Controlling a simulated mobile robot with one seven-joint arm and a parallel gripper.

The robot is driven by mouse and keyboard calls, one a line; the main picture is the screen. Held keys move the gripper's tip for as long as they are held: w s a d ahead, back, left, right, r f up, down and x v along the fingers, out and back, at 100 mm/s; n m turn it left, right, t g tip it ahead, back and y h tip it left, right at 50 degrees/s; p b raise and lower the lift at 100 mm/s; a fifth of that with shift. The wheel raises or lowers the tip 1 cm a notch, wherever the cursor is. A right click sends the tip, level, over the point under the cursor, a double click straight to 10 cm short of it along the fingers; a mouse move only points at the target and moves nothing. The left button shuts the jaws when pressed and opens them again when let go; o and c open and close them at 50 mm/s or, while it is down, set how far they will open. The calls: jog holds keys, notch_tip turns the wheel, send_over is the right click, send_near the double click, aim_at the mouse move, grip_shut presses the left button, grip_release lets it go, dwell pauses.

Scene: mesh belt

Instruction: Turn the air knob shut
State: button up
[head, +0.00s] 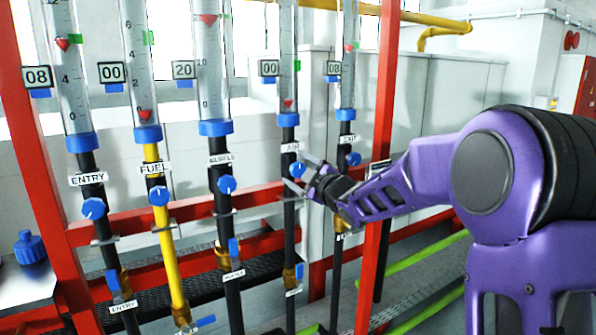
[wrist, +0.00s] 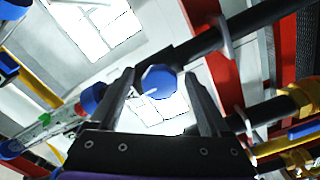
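The air knob (head: 297,169) is a small blue round knob on the dark pipe under the AIR label (head: 291,147). My gripper (head: 298,172) reaches it from the right, with one finger above and one below the knob. In the wrist view, the blue knob (wrist: 158,80) with a pale pointer line lies between the two dark fingertips (wrist: 159,76). A gap shows on each side, so the gripper looks open around it. The air display (head: 269,68) reads 00. The red float (head: 288,103) is at the bottom of the air tube (head: 288,60).
The entry (head: 93,208), fuel (head: 159,195) and muffle (head: 227,184) knobs stand in a row to the left. The exit knob (head: 353,159) is close behind my gripper. A red upright post (head: 384,100) stands beside my forearm. Lower blue-handled valves hang on the pipes.

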jog(key=shift+s, duration=0.1)
jog(key=v, duration=1.7)
jog(key=shift+s+d, duration=0.1)
jog(key=shift+d, duration=0.05)
